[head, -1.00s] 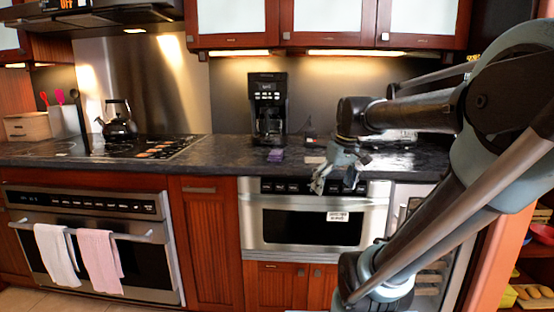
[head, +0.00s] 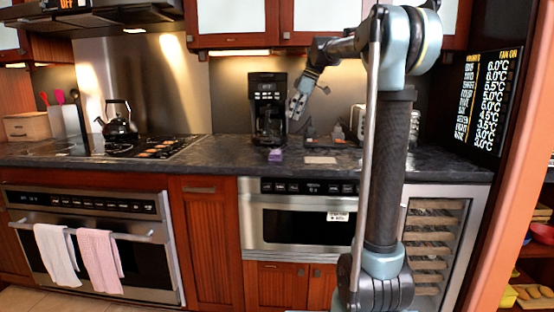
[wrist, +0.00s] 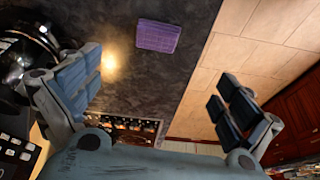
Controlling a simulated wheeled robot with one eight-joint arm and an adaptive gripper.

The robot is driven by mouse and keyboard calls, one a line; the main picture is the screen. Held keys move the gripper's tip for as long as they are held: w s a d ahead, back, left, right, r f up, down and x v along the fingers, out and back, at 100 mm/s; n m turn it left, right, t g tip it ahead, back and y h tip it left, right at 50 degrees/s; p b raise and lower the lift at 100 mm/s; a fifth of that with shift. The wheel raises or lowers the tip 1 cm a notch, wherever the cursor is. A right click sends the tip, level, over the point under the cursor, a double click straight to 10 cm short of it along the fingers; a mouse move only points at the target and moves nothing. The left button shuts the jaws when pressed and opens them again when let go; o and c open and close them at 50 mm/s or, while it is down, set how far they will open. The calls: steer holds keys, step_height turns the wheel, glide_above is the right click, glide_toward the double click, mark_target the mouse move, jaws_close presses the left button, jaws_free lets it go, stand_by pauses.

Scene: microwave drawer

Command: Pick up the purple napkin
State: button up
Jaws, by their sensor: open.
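The purple napkin (head: 275,155) lies on the dark countertop (head: 225,153), in front of the black coffee maker and close to the counter's front edge. In the wrist view the napkin (wrist: 158,37) is a small purple rectangle lying flat near the top middle, beyond my fingertips. My gripper (head: 297,103) is raised above the counter, up and to the right of the napkin, beside the coffee maker. In the wrist view my gripper (wrist: 158,88) has its two fingers spread wide with nothing between them.
The black coffee maker (head: 267,108) stands behind the napkin; it shows at the left in the wrist view. A flat light item (head: 320,160) lies right of the napkin. A toaster (head: 398,124) stands further right. A kettle (head: 118,121) is on the stove. Cabinets hang above.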

glide_toward(277, 152)
steer(key=x, duration=0.9)
steer(key=shift+w+a+f, duration=0.1)
steer(key=shift+w+f, duration=0.1)
steer(key=shift+w, duration=0.15)
steer(key=c, duration=1)
